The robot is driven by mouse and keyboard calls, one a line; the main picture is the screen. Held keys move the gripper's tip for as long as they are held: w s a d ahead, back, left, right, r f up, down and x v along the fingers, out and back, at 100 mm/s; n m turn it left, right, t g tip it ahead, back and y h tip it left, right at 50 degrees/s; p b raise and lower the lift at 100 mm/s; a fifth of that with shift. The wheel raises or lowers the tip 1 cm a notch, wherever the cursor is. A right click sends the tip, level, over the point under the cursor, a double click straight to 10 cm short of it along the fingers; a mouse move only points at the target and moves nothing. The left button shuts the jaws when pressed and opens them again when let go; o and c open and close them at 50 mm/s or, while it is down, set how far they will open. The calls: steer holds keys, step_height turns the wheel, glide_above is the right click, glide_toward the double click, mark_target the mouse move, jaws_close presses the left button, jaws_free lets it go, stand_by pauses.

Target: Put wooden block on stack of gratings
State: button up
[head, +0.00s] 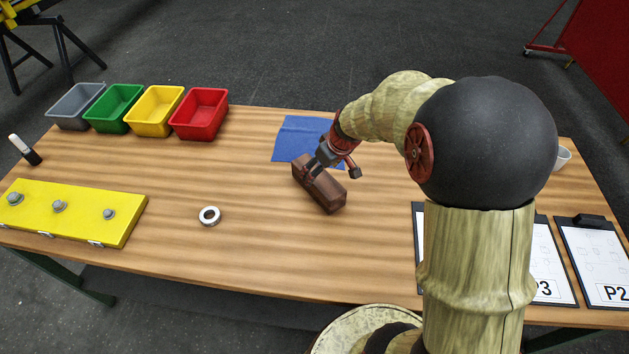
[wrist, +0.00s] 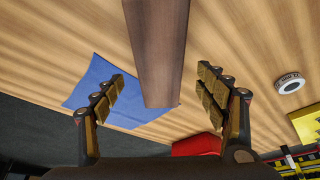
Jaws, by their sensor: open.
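The wooden block (head: 327,190), a long dark-brown bar, lies flat on the table just in front of a blue sheet. My gripper (head: 312,166) is at the block's far end in the head view. In the wrist view the block (wrist: 158,45) runs between the two spread fingers of my gripper (wrist: 162,78), with a gap on each side. The gripper is open and holds nothing. I cannot make out a stack of gratings in either view; my arm hides part of the table's right side.
The blue sheet (head: 292,142) lies behind the block. Grey, green, yellow and red (head: 200,114) bins stand at the back left. A yellow bolted plate (head: 75,212), a tape roll (head: 210,215) and clipboards (head: 597,262) lie nearer. The table left of the block is mostly clear.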

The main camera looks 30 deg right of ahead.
mark_target(318, 180)
steer(key=shift+x, duration=0.95)
steer(key=f, duration=0.1)
steer(key=f+b, duration=0.1)
steer(key=f, duration=0.1)
steer(key=f+b, duration=0.1)
steer(key=f, duration=0.1)
steer(key=shift+w+a, duration=0.1)
steer(key=shift+w, duration=0.2)
steer(key=shift+w+f, duration=0.15)
steer(key=shift+c, duration=0.4)
steer(key=c, duration=1.6)
jaws_close()
steer(key=shift+r, duration=0.2)
